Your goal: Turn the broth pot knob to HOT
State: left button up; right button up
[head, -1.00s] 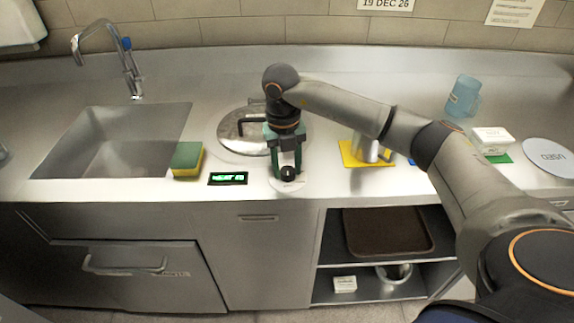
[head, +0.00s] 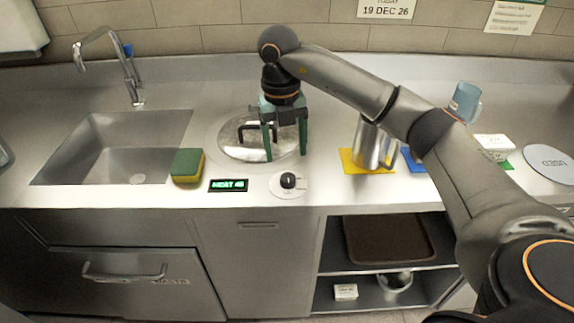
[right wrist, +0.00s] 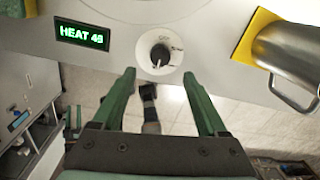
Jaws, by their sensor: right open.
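The black knob (head: 288,180) sits on a round pale dial plate at the counter's front edge. It also shows in the right wrist view (right wrist: 160,54), its light pointer mark toward the lower part of the dial; the small dial labels are too blurred to read surely. The green display (head: 228,185) left of it reads HEAT and a number in the forties. The broth pot's round lid (head: 228,147) with a dark handle lies behind. My right gripper (head: 285,153) is open and empty, raised above the counter and clear of the knob. My left gripper is not in view.
A green and yellow sponge (head: 187,165) lies between the sink (head: 75,160) and the display. A metal jug (head: 372,146) stands on a yellow mat (head: 350,165) to the right. A blue cup (head: 464,102) and white tub (head: 494,146) stand farther right.

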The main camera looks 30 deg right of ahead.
notch_tip(320, 180, up, 5)
jog(key=shift+a+f+p, duration=0.1)
jog(key=shift+f+p, duration=0.05)
jog(key=shift+p, duration=0.2)
dwell(0.3)
